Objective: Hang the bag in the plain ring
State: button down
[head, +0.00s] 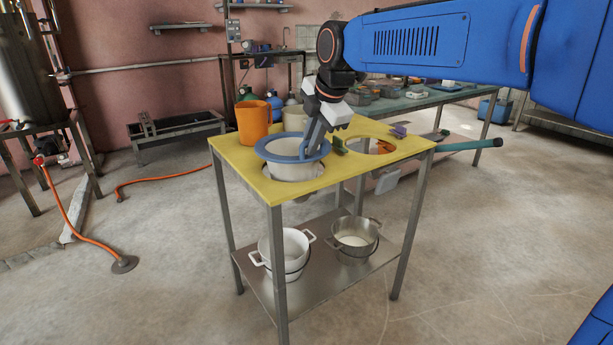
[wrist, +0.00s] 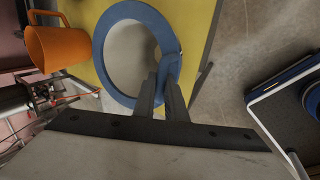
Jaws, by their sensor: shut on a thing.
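The bag is a pale cloth bag (head: 292,172) with a wide blue rim (head: 272,151). The rim also shows in the wrist view (wrist: 109,78), with the pale inside of the bag within it. My gripper (head: 314,150) is shut on the right side of the blue rim; its fingers also show in the wrist view (wrist: 163,92). The bag is at the left opening of the yellow tabletop (head: 244,172), with the rim above the top. The rim and bag hide most of that opening. The right opening (head: 369,146) is empty and has coloured clips around it.
An orange jug (head: 253,122) stands on the tabletop behind the bag, close to the rim. A white pot (head: 284,252) and a metal pot (head: 355,238) stand on the lower shelf (head: 318,268). A teal bar (head: 470,145) sticks out at the right.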

aim_at(311, 163)
jog(key=shift+f, duration=3)
jog(key=c, duration=1.8)
grip_release()
jog(key=v, duration=1.2)
